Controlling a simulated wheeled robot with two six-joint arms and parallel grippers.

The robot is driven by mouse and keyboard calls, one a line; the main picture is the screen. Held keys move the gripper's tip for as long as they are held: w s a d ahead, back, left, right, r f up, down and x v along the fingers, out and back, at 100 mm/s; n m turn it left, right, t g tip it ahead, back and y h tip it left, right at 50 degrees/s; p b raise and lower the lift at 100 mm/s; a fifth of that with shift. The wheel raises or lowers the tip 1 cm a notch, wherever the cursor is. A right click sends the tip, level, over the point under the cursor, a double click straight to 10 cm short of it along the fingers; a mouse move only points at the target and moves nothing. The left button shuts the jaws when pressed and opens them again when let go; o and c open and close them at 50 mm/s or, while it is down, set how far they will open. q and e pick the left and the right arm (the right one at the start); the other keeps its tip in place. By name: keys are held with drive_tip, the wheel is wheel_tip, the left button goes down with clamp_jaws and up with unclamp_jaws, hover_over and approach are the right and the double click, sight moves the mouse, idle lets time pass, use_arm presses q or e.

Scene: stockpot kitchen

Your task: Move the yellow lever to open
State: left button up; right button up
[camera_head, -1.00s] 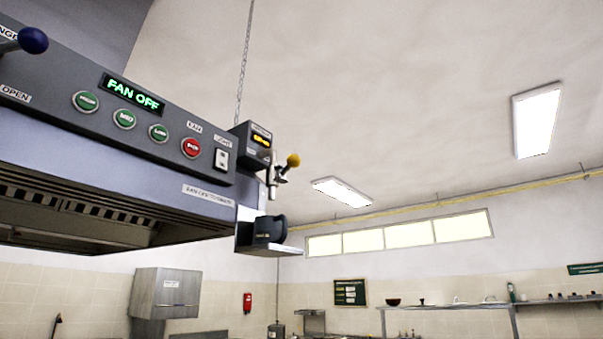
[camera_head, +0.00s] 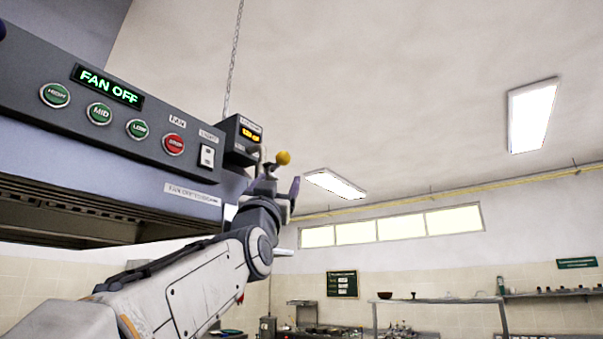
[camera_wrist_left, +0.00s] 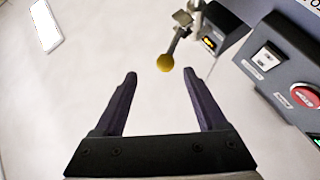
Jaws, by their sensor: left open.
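The yellow lever is a metal arm with a yellow ball knob (camera_head: 283,158), at the right end of the grey hood beside a small display box. In the left wrist view the yellow knob (camera_wrist_left: 165,62) is just beyond the fingertips, about midway between them, and its metal arm runs up to the right. My left gripper (camera_head: 277,177) is raised at the hood's end, close to the knob. In the left wrist view my left gripper (camera_wrist_left: 160,75) is open, with nothing held between its dark fingers. My right gripper is not in view.
The hood's front panel has a FAN OFF display (camera_head: 108,86), several round buttons and a white rocker switch (camera_head: 207,156). The small box (camera_head: 243,140) with an orange display sits close to the lever. The space right of the hood is free.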

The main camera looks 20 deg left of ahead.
sight(282, 160)
use_arm(q)
drive_tip(key=shift+y, duration=0.3)
drive_tip(key=p+x, duration=0.2)
drive_tip(key=x, duration=0.1)
drive_tip(key=p+x, duration=0.3)
drive_tip(key=s+r+p+x, duration=0.1)
drive_tip(key=p+x, duration=0.1)
drive_tip(key=x, duration=0.1)
drive_tip(key=shift+a+r+p, duration=0.2)
drive_tip(key=shift+p, duration=0.1)
drive_tip(key=shift+p+x, duration=0.55)
drive_tip(key=shift+x, duration=0.2)
drive_tip(key=shift+w+f, duration=0.1)
drive_tip(key=shift+f, duration=0.05)
clamp_jaws()
